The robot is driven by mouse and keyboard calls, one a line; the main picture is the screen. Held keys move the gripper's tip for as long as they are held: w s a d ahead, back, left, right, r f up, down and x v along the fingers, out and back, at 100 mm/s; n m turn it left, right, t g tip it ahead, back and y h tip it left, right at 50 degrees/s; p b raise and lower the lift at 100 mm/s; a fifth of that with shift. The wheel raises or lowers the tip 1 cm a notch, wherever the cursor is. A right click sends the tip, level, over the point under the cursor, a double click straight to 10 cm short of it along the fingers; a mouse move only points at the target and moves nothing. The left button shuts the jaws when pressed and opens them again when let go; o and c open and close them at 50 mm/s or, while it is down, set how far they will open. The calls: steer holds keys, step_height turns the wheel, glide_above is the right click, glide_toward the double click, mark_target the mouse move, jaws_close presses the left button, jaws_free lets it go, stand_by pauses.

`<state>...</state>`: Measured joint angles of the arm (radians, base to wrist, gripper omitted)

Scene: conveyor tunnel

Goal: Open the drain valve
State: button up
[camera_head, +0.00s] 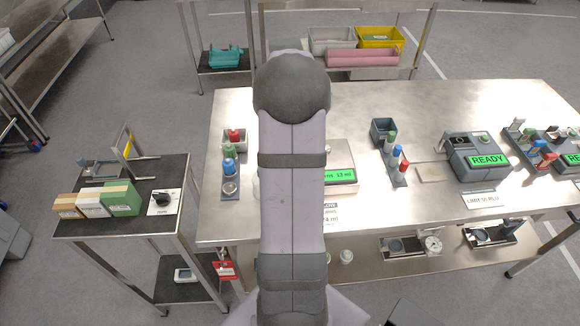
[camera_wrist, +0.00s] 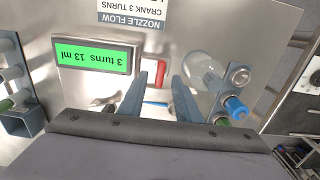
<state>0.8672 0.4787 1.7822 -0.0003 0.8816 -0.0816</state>
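No part is clearly marked as the drain valve. In the wrist view a red-edged pale part (camera_wrist: 159,72) lies between my fingers, beside the green display (camera_wrist: 92,58) reading "3 turns 13 ml"; I cannot tell if it is the valve. My gripper (camera_wrist: 160,78) is open, its two dark fingers apart and apparently empty. In the head view my arm hides the gripper and much of the dispenser; the display (camera_head: 339,176) shows to its right. A blue part (camera_wrist: 155,104) and a pale metal part (camera_wrist: 106,103) sit near the fingers, partly hidden.
A clear glass vessel (camera_wrist: 203,70) and a blue-capped vial (camera_wrist: 235,107) stand close to one finger. In the head view, a vial rack (camera_head: 398,168) and a READY device (camera_head: 478,158) stand right. A side table (camera_head: 100,225) holds boxes and a black knob (camera_head: 162,197).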

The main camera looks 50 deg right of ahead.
steer(key=shift+f, duration=1.3)
jaws_close()
